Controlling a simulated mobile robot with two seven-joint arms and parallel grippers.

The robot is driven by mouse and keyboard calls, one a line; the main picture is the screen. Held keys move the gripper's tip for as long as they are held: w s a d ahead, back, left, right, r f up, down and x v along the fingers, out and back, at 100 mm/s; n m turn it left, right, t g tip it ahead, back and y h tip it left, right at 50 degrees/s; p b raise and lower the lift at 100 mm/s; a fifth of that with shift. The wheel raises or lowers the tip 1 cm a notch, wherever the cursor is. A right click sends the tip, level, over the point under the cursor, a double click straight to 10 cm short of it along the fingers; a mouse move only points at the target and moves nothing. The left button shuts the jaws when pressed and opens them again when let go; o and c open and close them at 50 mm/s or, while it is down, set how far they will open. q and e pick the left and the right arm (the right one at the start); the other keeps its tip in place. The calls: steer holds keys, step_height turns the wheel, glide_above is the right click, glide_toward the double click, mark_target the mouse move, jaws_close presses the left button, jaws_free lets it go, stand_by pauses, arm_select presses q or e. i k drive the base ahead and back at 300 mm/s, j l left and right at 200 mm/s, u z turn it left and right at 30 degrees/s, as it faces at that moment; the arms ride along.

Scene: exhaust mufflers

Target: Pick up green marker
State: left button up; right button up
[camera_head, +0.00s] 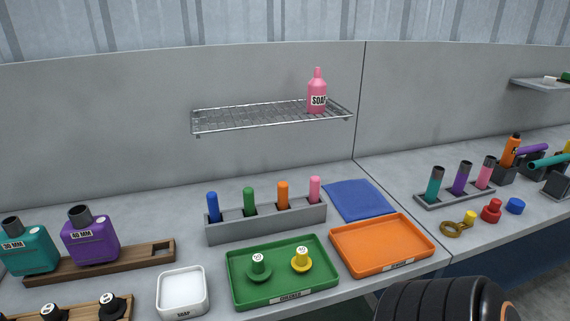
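The green marker (249,198) stands upright in a slot of a long grey holder (268,228) on the grey workbench. In the same holder, a blue marker (212,207) stands to its left, and an orange marker (282,194) and a pink marker (315,188) stand to its right. The lower part of the green marker is hidden in the holder. Neither of my grippers is in view.
A green tray (236,287) with two knobbed pieces sits in front of the holder. A white soap dish (181,310) is front left, an orange tray (382,262) right. A wire shelf (255,118) with pink soap bottle (317,97) hangs above. A black ribbed shape, unidentified, fills the bottom right.

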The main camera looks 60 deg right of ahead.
mark_target(248, 191)
steer(key=z, duration=1.5)
steer(key=u, duration=1.85)
steer(key=j+z, duration=0.1)
steer(key=z, duration=1.95)
